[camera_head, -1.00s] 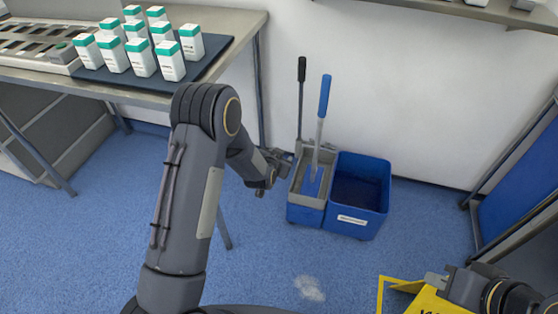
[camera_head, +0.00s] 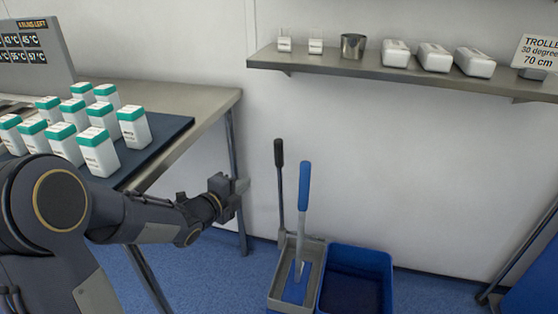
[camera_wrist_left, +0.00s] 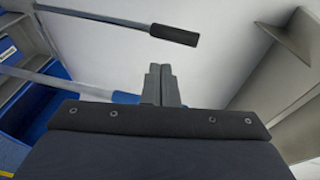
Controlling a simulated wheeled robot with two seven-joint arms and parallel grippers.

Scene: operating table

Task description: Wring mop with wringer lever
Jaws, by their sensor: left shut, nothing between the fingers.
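The wringer and bucket stand on the floor against the wall. The grey wringer box (camera_head: 282,292) is on the left, beside the blue bucket (camera_head: 357,262). A dark rod with a black grip (camera_head: 279,153), apparently the wringer lever, rises at its back. A blue-handled pole (camera_head: 304,185), apparently the mop, leans up out of the box. My left gripper (camera_head: 240,186) is shut and empty, left of both handles and apart from them. In the left wrist view, the black grip (camera_wrist_left: 174,34) lies beyond my closed fingertips (camera_wrist_left: 160,72). The blue handle (camera_wrist_left: 125,97) is partly hidden behind the gripper.
A metal table (camera_head: 190,122) with several green-capped white boxes (camera_head: 98,150) stands at the left, close to my left arm. A wall shelf (camera_head: 400,76) with containers runs above the bucket. A blue panel (camera_head: 533,285) stands at the lower right.

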